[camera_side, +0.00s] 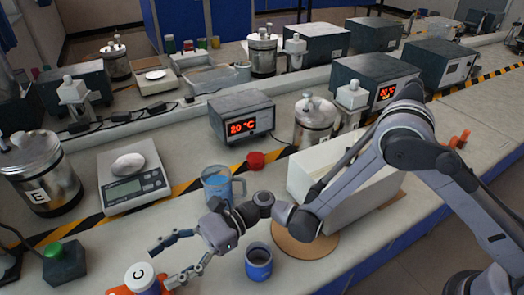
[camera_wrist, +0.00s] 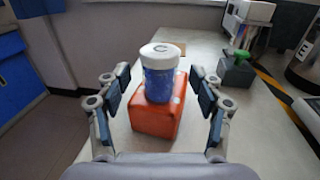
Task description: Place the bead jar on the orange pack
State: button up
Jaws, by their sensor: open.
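The bead jar (camera_wrist: 160,78), blue with a white lid marked C, stands upright on top of the orange pack (camera_wrist: 153,122) in the wrist view. In the side view the jar (camera_side: 142,277) and the orange pack (camera_side: 118,291) are at the bottom left, partly cut off by the frame edge. My gripper (camera_wrist: 160,98) is open, with one finger on each side of the jar and pack. Gaps show between the fingers and the jar. In the side view my gripper (camera_side: 170,262) reaches left towards the jar.
A blue cup (camera_side: 258,262) and a light-blue mug (camera_side: 220,186) stand near my arm. A white box (camera_side: 340,185) is beneath my arm. A scale (camera_side: 132,182), a steel canister (camera_side: 42,177) and a green-button box (camera_side: 63,262) stand left. The wrist view shows bare table around the pack.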

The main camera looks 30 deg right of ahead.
jog(key=w+d+r+m+t, duration=0.7)
jog(key=w+r+m, duration=0.1)
jog(key=r+m, duration=0.15)
jog(key=w+d+r+m+t, duration=0.7)
jog(key=r+m+t, duration=0.1)
jog(key=r, duration=0.2)
jog(key=w+d+r+m+t+h, duration=0.2)
jog(key=d+r+m+t+h, duration=0.1)
jog(key=d+m+h, duration=0.4)
jog(key=w+d+r+m+t+h, duration=0.1)
jog(key=d+r+m+t+h, duration=0.2)
jog(key=d+m, duration=0.65)
jog(key=s+d+f+m+g+h, duration=0.2)
jog(key=s+d+f+m+h, duration=0.15)
jog(key=d+m, duration=0.3)
jog(key=s+d+f+m+g+h, duration=0.25)
jog(key=d+m+h, duration=0.2)
jog(key=d, duration=0.25)
jog(key=s+d+f+m+g, duration=0.1)
jog(key=s+f+m+g, duration=0.2)
jog(key=s, duration=0.6)
jog(key=s+d+f+m+g, duration=0.2)
jog(key=s+f+m+g, duration=0.1)
jog(key=s+f+m, duration=0.4)
jog(key=s+f, duration=0.1)
jog(key=s, duration=0.2)
jog(key=shift+d+f+m+g, duration=0.15)
jog(key=shift+f+m+g, duration=0.2)
jog(key=shift+m, duration=0.05)
